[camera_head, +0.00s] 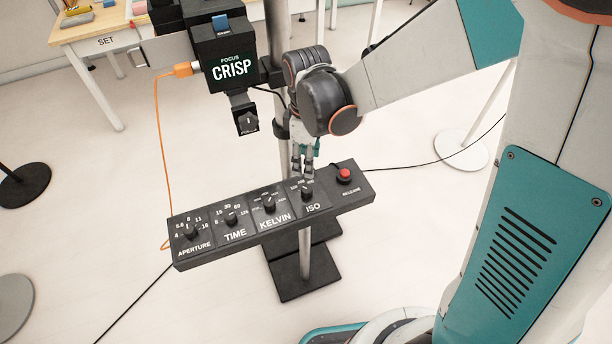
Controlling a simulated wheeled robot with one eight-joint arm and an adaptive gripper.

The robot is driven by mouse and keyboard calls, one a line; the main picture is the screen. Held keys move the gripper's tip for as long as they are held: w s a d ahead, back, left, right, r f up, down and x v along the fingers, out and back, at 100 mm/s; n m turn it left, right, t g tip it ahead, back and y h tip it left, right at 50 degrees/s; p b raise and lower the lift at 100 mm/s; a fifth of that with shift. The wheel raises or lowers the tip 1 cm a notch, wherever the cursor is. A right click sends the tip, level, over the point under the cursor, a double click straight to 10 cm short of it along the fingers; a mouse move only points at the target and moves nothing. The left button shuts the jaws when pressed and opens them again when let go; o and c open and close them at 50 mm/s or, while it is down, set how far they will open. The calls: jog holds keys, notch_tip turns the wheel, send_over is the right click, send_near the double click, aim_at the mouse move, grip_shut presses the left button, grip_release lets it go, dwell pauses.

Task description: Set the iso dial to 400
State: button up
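The ISO dial (307,192) is a small dark knob on the right part of a black control panel (225,252), with "ISO" printed below it. Small numbers ring it, too small to read surely, so its setting cannot be told. My gripper (302,172) points down just above and behind the ISO dial, its two fingertips close to the knob. Whether the fingertips touch the knob, and how far apart they are, is hard to tell. My wrist hides part of the stand behind the panel.
Left of the ISO dial sit the KELVIN (269,203), TIME (231,218) and APERTURE (190,231) dials. A red release button (344,174) is close on the right. A black camera box reading "FOCUS CRISP" (229,62) stands behind left. An orange cable (157,130) hangs left.

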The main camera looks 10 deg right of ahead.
aim_at(306, 189)
notch_tip(306, 189, down, 12)
jog(key=b, duration=0.8)
jog(key=c, duration=1.1)
